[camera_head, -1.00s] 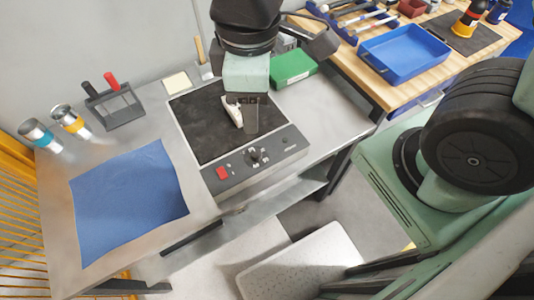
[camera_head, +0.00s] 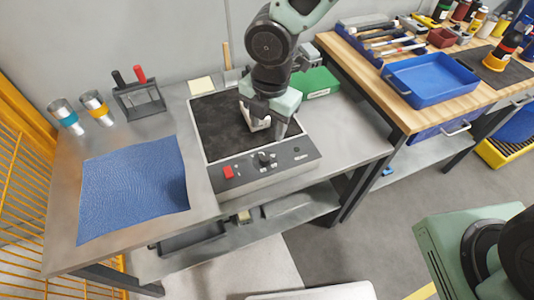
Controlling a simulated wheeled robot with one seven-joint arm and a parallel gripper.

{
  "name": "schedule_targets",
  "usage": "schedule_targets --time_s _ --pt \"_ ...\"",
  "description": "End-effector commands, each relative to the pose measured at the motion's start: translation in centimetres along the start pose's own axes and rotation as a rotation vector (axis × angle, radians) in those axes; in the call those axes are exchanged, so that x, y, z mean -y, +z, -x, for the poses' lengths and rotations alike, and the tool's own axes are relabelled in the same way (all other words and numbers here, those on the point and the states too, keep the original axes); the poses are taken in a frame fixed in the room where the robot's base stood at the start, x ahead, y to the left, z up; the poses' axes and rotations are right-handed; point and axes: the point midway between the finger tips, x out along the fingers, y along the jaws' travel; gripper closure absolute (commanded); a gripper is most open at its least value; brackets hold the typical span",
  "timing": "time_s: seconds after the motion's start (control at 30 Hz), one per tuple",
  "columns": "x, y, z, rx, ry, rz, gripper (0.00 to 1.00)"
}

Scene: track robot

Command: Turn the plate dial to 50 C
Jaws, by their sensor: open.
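The hot plate (camera_head: 220,137) stands on the steel bench, with a dark square top and a grey front panel. The panel carries a red switch (camera_head: 229,172) on the left and a black dial (camera_head: 264,158) near its middle, with small white marks around it too small to read. My gripper (camera_head: 266,130) points down over the plate's right half, behind the dial and apart from it. Its fingers are open; one light and one dark finger show. A pale object between or behind the fingers cannot be made out clearly.
A blue mat (camera_head: 133,190) lies on the bench at left, with two metal cups (camera_head: 66,116) and a tool rack (camera_head: 139,98) behind. A green box (camera_head: 316,83) sits right of my arm. A wooden table with a blue tray (camera_head: 432,80) stands at right.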

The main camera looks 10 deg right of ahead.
Motion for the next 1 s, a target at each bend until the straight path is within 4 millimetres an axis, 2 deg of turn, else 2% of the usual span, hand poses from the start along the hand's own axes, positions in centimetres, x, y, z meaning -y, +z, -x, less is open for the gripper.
schedule_targets --time_s 0.03,0.3,0.5,0.7,1.0 --pt "0.1 -0.1 -1.3 -0.002 -0.005 0.001 0.5" --pt "0.1 -0.1 -6.8 -0.001 -0.004 0.001 0.5" --pt "0.1 -0.1 -9.9 0.0 -0.003 -0.001 0.5" --pt "0.0 0.0 -11.4 0.001 -0.001 -0.003 0.5" --pt "0.0 0.0 -11.5 0.001 0.001 -0.003 0.5"
